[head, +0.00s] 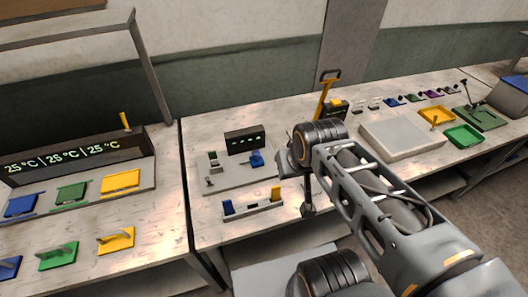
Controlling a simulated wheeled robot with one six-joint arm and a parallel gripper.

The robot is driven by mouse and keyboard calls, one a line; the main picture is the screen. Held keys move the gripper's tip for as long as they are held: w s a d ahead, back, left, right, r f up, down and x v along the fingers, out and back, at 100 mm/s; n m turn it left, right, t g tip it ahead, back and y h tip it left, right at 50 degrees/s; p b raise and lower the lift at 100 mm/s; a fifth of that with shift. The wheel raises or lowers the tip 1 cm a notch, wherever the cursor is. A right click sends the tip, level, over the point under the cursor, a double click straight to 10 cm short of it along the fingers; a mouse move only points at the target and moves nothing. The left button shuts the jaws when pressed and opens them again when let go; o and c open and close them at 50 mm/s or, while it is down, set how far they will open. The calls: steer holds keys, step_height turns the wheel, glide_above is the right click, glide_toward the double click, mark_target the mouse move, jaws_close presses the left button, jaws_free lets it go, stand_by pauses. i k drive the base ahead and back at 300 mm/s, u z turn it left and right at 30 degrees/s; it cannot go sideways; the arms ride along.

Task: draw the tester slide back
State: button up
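What looks like the tester is a grey base plate (232,175) on the middle bench, with a black display box (245,140) at its back showing green dashes. A blue piece (257,159) sits on the plate's right side, possibly the slide; its exact position along its travel is too small to tell. A small knob or lever (209,181) stands at the plate's front left. My gripper (308,210) hangs below the arm's dark joint, to the right of the tester and apart from it in the picture. Its fingers are too small and dark to read.
A grey holder (252,208) with blue and yellow upright pieces stands in front of the tester. A yellow-handled press (327,100) stands behind my arm. A pale slab (400,138) and yellow and green trays (463,136) lie to the right. The left bench holds coloured dies (120,181) and a temperature display (75,160).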

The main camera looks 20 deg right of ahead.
mark_target(256, 161)
steer(key=z, duration=0.65)
steer(key=k, duration=0.85)
steer(key=u, duration=0.8)
steer(key=i, duration=0.85)
steer(key=z, duration=0.05)
